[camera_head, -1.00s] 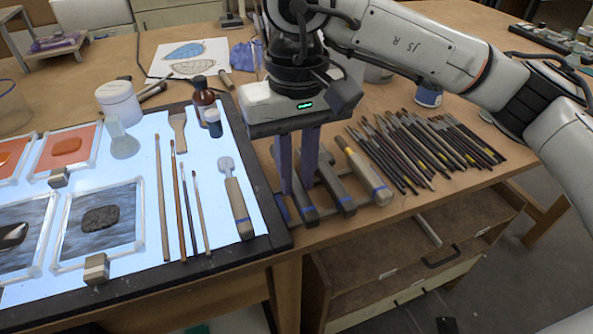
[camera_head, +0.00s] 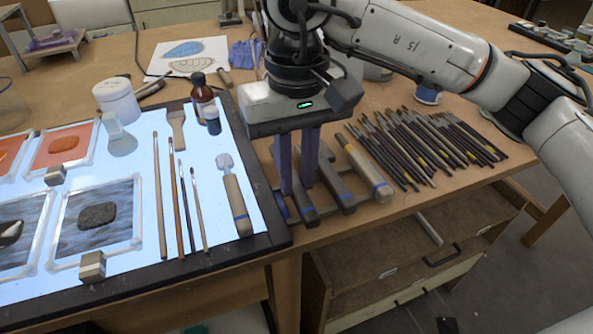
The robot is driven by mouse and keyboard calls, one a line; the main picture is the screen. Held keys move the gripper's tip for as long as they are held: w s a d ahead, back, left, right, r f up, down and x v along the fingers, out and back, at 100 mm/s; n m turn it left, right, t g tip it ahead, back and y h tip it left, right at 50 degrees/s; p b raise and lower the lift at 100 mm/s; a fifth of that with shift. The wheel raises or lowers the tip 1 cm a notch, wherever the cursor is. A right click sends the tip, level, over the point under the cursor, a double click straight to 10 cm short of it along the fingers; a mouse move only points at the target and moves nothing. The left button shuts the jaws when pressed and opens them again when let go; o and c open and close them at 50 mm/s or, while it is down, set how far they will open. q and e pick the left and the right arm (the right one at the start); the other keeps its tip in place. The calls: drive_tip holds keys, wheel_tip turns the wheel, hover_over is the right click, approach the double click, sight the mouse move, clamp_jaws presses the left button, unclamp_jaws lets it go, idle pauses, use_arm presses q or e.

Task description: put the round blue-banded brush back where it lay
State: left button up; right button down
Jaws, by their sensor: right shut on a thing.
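My right gripper (camera_head: 298,188) points straight down at the front edge of the wooden table, just right of the light panel. Its two fingers are shut on a blue-banded handle, which I take to be the round blue-banded brush (camera_head: 305,212). The handle's near end shows low at the table; the fingers and palm hide the rest. I cannot tell whether it touches the tabletop. My left gripper is out of view.
Many thin brushes (camera_head: 425,145) lie in a row to the right. The light panel's dark frame (camera_head: 262,243) is close on the left. Another blue-banded tool (camera_head: 236,203), thin brushes (camera_head: 177,205), bottles (camera_head: 202,92) and glass panes (camera_head: 97,217) are on the panel.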

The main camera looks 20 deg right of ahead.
drive_tip(key=shift+f, duration=0.2)
idle(0.3)
drive_tip(key=c, duration=1.6)
unclamp_jaws()
